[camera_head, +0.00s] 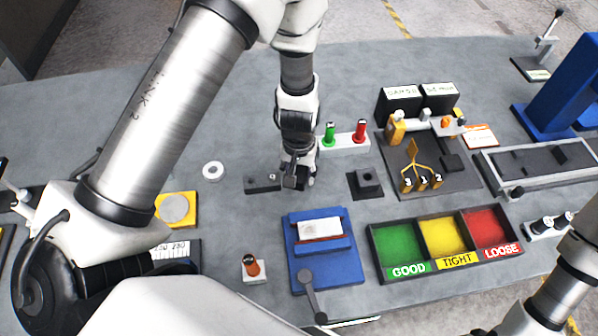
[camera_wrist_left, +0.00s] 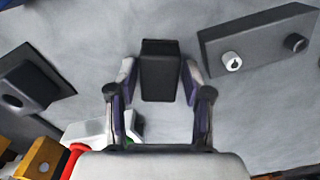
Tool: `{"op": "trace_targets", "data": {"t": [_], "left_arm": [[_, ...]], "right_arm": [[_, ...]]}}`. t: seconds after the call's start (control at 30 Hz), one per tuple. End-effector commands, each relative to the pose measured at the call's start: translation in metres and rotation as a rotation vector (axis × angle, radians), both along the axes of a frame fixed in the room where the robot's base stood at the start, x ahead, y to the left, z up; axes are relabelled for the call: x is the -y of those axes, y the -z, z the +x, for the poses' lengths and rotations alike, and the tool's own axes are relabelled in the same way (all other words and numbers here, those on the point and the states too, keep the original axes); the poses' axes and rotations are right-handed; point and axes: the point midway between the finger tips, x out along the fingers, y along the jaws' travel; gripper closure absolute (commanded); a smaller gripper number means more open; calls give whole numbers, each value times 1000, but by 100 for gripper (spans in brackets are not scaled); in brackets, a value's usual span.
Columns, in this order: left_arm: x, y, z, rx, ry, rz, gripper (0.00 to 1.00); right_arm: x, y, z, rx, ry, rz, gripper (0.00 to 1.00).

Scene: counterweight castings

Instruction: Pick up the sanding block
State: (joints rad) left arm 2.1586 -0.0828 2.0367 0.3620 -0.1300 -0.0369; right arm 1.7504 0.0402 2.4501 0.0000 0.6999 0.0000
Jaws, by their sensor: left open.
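A small dark grey block, which looks like the sanding block (camera_wrist_left: 160,72), lies on the grey bench in the left wrist view. My left gripper (camera_wrist_left: 159,88) is open, with one finger on each side of the block and a narrow gap at each side. I cannot tell how high the fingertips are above the bench. In the head view my left gripper (camera_head: 298,180) points down at the middle of the bench and mostly hides the block. My right gripper is out of view; only part of the right arm shows at the lower right.
A dark bar with two pegs (camera_wrist_left: 258,45) lies close to the right of the block in the wrist view. A dark square piece with a hole (camera_head: 365,183), a red and green peg stand (camera_head: 345,141) and a blue fixture (camera_head: 325,262) surround the gripper in the head view.

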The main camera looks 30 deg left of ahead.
Motion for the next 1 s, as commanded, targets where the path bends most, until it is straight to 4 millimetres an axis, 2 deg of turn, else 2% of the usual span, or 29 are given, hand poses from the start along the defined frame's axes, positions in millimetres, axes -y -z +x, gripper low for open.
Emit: {"op": "trace_targets", "data": {"t": [0.2,0.33,0.37,0.63,0.77,0.87,1.0], "left_arm": [[0,3,0,1,0,0,50],[0,3,0,1,0,0,96],[0,3,0,1,0,0,100],[0,2,1,2,0,1,100],[0,-4,1,4,1,0,100],[0,-18,2,6,1,0,100],[0,-49,2,8,1,0,100]], "right_arm": [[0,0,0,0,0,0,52],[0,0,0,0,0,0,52],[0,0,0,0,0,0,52],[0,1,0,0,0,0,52],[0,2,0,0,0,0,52],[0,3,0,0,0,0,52],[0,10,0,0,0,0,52]]}}
